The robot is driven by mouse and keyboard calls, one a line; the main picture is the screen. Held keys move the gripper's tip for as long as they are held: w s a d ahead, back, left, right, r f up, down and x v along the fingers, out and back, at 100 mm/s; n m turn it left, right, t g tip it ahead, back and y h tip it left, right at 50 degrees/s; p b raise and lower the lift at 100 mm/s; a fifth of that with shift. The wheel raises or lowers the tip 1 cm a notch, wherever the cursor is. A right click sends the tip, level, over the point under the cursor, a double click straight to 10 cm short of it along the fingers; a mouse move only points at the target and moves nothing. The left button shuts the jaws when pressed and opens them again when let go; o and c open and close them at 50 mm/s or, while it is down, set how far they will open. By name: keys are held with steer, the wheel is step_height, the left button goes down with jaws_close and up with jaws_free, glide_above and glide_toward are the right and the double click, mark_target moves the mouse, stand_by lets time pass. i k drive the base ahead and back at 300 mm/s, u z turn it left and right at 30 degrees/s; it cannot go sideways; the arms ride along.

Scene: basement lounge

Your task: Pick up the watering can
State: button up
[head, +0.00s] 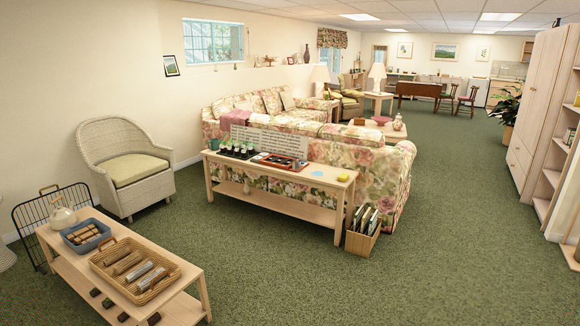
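A small cream-coloured vessel (62,218) stands at the far left end of the low wooden table in the left foreground. It has a rounded body and an arched top, and it may be the watering can, but it is too small to tell for certain. A blue-grey basket (70,247) is close beside it. No other clear watering can shows. My gripper is not in view.
The low table (62,268) also bears a wicker tray (165,265) of rolls. A black wire crate (22,222) and a wicker armchair (103,182) stand behind. A console table (330,182) backs a floral sofa. Green carpet (400,290) is open at centre and right.

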mark_target(215, 144)
steer(key=i, duration=0.9)
steer(key=z, duration=0.05)
